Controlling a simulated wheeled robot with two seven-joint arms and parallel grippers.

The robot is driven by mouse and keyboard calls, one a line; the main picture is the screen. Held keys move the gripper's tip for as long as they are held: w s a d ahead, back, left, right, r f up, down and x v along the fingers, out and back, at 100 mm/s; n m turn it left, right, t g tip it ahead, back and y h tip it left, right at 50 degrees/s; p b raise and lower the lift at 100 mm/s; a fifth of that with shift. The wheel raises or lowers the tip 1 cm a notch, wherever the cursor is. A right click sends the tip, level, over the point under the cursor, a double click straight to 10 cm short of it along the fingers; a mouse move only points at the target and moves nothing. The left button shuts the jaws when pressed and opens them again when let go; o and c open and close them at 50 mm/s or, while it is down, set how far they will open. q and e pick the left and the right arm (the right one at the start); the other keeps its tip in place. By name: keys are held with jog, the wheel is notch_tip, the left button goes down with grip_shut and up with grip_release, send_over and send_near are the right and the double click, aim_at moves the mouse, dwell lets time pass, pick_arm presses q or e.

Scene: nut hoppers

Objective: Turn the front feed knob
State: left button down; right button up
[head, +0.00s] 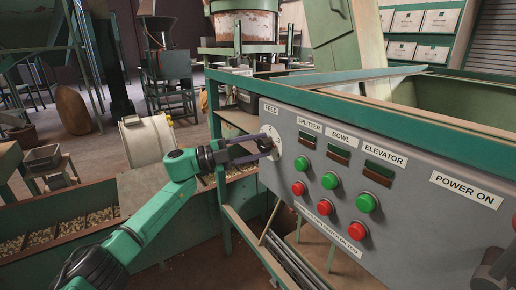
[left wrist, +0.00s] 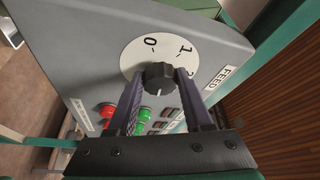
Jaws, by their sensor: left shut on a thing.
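The feed knob (left wrist: 159,76) is black and ribbed, on a white round dial (left wrist: 135,52) marked 0, 1 and a partly hidden figure. A short pale line shows on the knob's lower side in the left wrist view. The dial (head: 270,155) sits under the FEED label (head: 271,108) at the left end of the grey control panel (head: 400,205) in the head view. My left gripper (head: 264,146) reaches the dial from the left. In the left wrist view its two dark fingers (left wrist: 160,82) are shut on the knob, one on each side.
Green buttons (head: 330,181) and red buttons (head: 298,188) stand close to the right of the dial. A green frame rail (head: 330,103) runs above the panel. A trough of nuts (head: 70,227) lies at the lower left. A dark part (head: 493,268) shows at the lower right.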

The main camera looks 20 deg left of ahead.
pick_arm(q)
jog(key=m, duration=0.2)
jog(key=m+g+y, duration=0.1)
jog(key=shift+r+m+p, duration=0.2)
jog(key=shift+m+p, duration=0.15)
jog(key=shift+m, duration=0.05)
jog(key=shift+m+g+y+p, duration=0.4)
jog(key=shift+m+y, duration=0.3)
jog(key=shift+m, duration=0.8)
jog(key=shift+c, duration=1.5)
grip_release()
jog(key=shift+a, duration=0.1)
jog(key=b+v, duration=0.2)
jog(key=v, duration=1.2)
jog(key=shift+s, duration=0.25)
